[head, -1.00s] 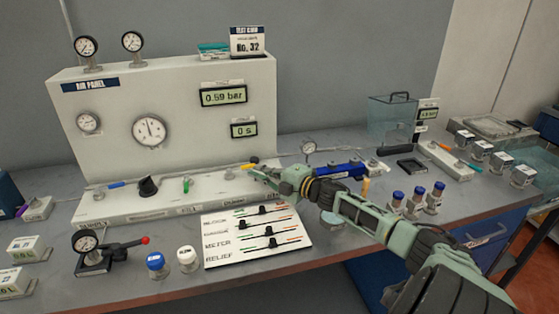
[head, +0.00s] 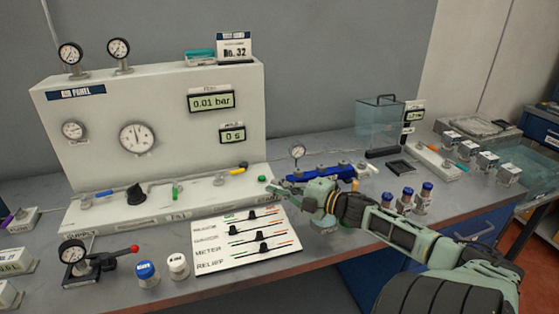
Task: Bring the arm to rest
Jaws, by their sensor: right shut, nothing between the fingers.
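My right arm comes in from the lower right of the head view. Its gripper (head: 277,188) is shut and empty, over the right end of the air panel's base ledge, near a small green knob (head: 262,178). The air panel (head: 95,120) stands at the back left with gauges and two displays. The upper display (head: 211,101) reads 0.01 bar and the lower one (head: 232,135) reads 0 s. A yellow-handled valve (head: 238,170) sits on the ledge just left of the gripper. My left gripper is not in view.
A slider card (head: 245,240) lies below the gripper. A blue manifold (head: 320,173) with a gauge is close behind the forearm. Several blue-capped vials (head: 408,195) stand right of the arm. A clear tank (head: 380,122) is behind. A red-knobbed lever (head: 115,257) and two capped jars (head: 147,272) stand front left.

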